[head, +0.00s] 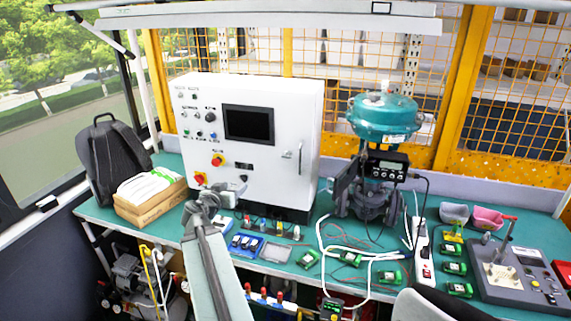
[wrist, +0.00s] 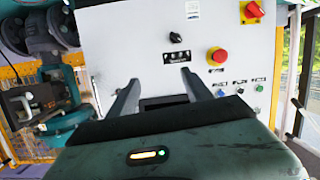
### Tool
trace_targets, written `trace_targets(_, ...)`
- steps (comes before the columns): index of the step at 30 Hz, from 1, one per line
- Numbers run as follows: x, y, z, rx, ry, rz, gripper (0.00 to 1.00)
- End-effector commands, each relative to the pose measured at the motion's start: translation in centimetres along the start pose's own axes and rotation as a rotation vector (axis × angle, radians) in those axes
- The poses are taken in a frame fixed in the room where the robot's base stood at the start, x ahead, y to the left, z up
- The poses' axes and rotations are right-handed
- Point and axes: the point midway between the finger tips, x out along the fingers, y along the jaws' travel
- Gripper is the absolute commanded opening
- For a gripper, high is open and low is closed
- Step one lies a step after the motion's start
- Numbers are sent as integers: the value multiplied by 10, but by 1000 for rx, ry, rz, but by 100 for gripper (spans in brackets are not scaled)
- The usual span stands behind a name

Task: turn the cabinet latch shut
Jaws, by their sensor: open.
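The white control cabinet (head: 262,110) stands on the green bench. Its latch handle (head: 299,158) is a thin upright metal piece near the right edge of the door, with a small round fitting (head: 286,154) beside it. My gripper (head: 236,188) is in front of the lower left part of the cabinet, left of and below the handle and apart from it. In the wrist view, which looks upside down, my gripper (wrist: 160,86) has its two fingers spread and nothing between them.
A teal valve actuator (head: 384,115) stands right of the cabinet. The door carries a dark screen (head: 248,124) and red-and-yellow switches (head: 217,160). Small modules (head: 246,242) and white cables (head: 345,250) lie on the bench front. A backpack (head: 112,160) and cardboard box (head: 150,197) are at left.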

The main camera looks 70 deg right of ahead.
Motion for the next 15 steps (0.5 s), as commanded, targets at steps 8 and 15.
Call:
trace_targets(8,70,137,-54,97,256,44,58)
trace_targets(15,74,146,-58,101,272,38,58)
